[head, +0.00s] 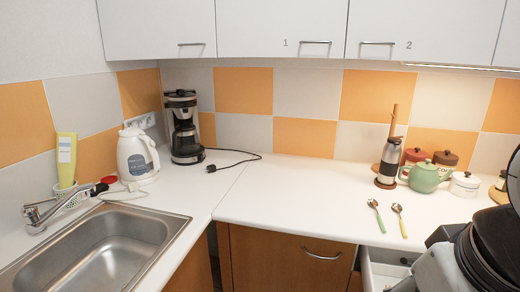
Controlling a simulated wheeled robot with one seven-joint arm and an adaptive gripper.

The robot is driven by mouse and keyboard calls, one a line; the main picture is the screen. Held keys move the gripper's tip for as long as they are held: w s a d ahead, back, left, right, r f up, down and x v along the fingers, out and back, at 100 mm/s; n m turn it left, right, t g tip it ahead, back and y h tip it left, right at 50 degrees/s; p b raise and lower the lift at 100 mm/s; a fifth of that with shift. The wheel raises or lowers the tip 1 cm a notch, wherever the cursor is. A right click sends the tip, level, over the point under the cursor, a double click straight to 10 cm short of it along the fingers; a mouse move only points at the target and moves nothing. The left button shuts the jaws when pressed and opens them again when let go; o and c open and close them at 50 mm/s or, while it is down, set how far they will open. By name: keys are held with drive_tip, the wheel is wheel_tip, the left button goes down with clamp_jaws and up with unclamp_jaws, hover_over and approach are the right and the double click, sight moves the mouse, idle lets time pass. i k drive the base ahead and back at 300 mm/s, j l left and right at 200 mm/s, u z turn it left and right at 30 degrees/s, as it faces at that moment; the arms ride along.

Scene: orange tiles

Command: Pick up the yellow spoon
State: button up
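The yellow spoon (401,221) lies on the white countertop near its front edge, in the right half of the head view. Its bowl points to the back and its yellow handle points to the front edge. A green-handled spoon (377,216) lies just left of it, roughly parallel and apart. My arm fills the lower right corner, to the right of the spoons. My gripper's fingers cannot be made out in this view. Nothing covers the yellow spoon.
A drawer (374,272) stands open below the spoons. Behind them are a grinder (390,160), a green teapot (424,177) and a white sugar pot (464,184). The countertop (290,190) left of the spoons is clear. A sink (105,250), kettle (137,156) and coffee maker (184,130) are farther left.

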sight(396, 207)
drive_tip(key=l+z, duration=0.2)
drive_tip(key=z, duration=0.35)
drive_tip(key=i+z, duration=0.25)
drive_tip(key=i, duration=0.15)
drive_tip(key=i+j+z, duration=0.25)
drive_tip(key=i, duration=0.15)
